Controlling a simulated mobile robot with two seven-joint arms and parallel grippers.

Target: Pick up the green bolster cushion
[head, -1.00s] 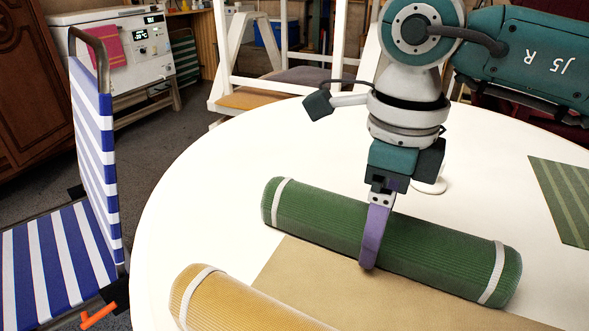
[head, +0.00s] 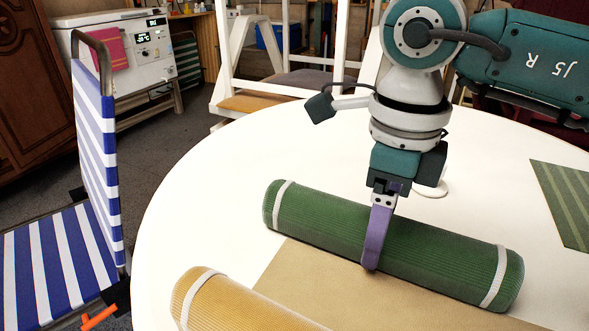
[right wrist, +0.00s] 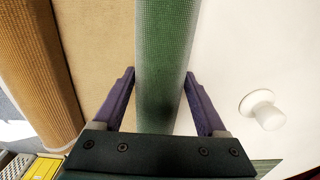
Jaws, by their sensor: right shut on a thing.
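The green bolster cushion (head: 440,254) lies on the white round table, with a white band near each end. My right gripper (head: 374,258) comes down over its middle, one purple finger showing on the near side. In the right wrist view the cushion (right wrist: 165,60) runs between the two purple fingers of the gripper (right wrist: 160,88), one on each side. The gripper is shut on the cushion. The far finger is hidden in the head view. The cushion appears to rest at table height; I cannot tell if it is lifted. My left gripper is not in view.
A yellow bolster (head: 235,303) lies in front on the white table (head: 200,210). A tan mat (head: 330,285) lies between the bolsters. A green striped mat (head: 566,200) is at the right. A white knob-like object (right wrist: 264,109) stands beside the gripper. A blue-striped chair (head: 70,235) is left.

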